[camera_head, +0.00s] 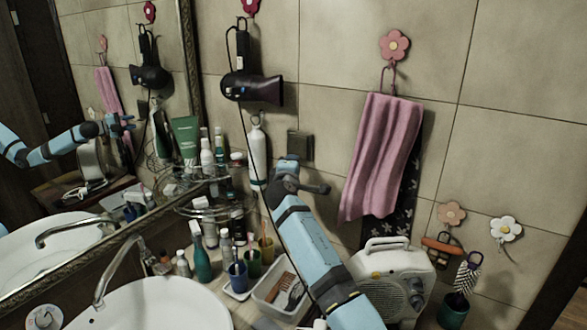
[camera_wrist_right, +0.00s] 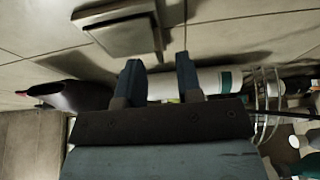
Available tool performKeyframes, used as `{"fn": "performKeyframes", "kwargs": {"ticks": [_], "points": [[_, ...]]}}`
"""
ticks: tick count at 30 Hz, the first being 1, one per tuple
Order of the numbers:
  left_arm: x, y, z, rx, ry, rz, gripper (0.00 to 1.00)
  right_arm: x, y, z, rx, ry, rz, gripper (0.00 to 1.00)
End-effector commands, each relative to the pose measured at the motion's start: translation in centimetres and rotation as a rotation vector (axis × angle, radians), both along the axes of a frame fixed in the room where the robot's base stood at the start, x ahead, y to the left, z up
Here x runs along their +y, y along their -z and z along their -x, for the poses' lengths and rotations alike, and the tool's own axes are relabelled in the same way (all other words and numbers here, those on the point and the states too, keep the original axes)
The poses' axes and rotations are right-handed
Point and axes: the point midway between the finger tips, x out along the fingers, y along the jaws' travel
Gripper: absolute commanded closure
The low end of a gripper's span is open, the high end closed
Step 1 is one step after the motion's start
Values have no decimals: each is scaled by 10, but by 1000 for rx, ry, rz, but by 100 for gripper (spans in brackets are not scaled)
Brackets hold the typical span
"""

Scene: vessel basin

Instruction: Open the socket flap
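The socket (camera_head: 300,145) is a small dark square box on the tiled wall, below and right of the hair dryer. In the right wrist view, the socket (camera_wrist_right: 118,32) is a grey box with a raised square face, just beyond my fingers and to the upper left. Its flap looks shut, but the dim light makes this hard to tell. My right gripper (camera_head: 302,180) is just below the socket in the head view. In the right wrist view, the right gripper (camera_wrist_right: 159,72) has its two fingers apart with nothing between them. My left gripper is not in view.
A black hair dryer (camera_head: 252,90) and a white bottle (camera_head: 257,150) are left of the socket. A pink towel (camera_head: 383,155) hangs to its right. A wire shelf (camera_head: 215,207), cups, a tray (camera_head: 268,297) and a white heater (camera_head: 395,275) stand below.

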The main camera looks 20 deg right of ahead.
Motion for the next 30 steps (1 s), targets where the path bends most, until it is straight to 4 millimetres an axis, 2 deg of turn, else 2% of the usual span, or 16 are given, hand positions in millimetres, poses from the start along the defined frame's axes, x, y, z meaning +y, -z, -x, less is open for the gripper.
{"fn": "performKeyframes", "kwargs": {"ticks": [1,6,16,21,30], "points": [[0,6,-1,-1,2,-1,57,-4,2,-7,-1,2,0,67],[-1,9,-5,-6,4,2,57,-11,1,-20,-1,0,0,67],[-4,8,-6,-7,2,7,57,-13,0,-22,0,0,0,67],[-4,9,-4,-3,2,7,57,-13,0,-22,0,0,0,100],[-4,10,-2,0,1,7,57,-12,0,-24,2,0,-4,100]]}}
